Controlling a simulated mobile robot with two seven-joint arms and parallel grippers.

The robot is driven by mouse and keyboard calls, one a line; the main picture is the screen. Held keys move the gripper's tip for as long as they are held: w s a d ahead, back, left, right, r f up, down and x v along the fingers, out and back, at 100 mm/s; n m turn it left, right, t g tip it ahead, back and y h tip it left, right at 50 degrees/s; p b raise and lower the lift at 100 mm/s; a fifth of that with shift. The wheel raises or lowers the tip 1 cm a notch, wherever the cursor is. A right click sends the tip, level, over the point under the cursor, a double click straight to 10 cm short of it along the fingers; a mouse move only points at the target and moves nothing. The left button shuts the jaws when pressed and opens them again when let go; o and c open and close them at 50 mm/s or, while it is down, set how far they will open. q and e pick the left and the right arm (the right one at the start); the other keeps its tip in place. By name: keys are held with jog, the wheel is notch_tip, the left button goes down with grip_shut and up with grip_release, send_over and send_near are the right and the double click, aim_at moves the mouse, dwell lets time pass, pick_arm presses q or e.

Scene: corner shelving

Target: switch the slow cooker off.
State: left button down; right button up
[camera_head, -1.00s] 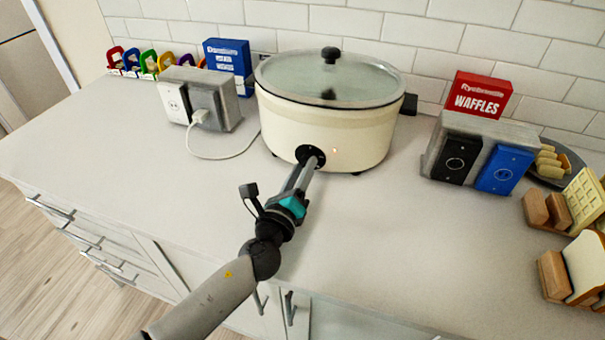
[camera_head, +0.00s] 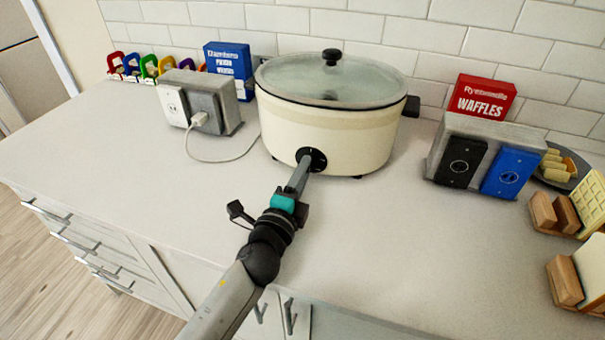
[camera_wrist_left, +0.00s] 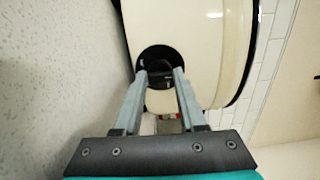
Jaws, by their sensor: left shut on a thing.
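The slow cooker (camera_head: 335,128) is a cream oval pot with a glass lid, standing upright on the counter against the tiled wall. Its round black dial (camera_head: 317,158) is on the front face; it also shows in the left wrist view (camera_wrist_left: 151,56). My left gripper (camera_head: 304,168) reaches the front of the cooker. In the left wrist view my left gripper (camera_wrist_left: 162,72) has its two fingers on either side of the dial's knob (camera_wrist_left: 160,76), shut on it. The fingertips partly hide the dial, so its setting cannot be read. My right gripper is not in view.
A grey outlet box (camera_head: 209,98) with a white plug and cord stands left of the cooker. A second outlet box (camera_head: 480,160) stands right, before a red waffles box (camera_head: 481,97). Wooden holders (camera_head: 565,280) sit at the right. The front counter (camera_head: 400,240) is clear.

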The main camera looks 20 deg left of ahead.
pick_arm(q)
jog(key=shift+n, duration=0.4)
jog(key=shift+c, duration=2.4)
grip_release()
jog(key=shift+s, duration=0.1)
jog(key=s, duration=0.6)
jog(key=s+b, duration=0.1)
jog(key=s, duration=0.6)
jog(key=shift+s+a+f, duration=0.1)
jog(key=shift+s+a, duration=0.1)
jog(key=shift+s, duration=0.85)
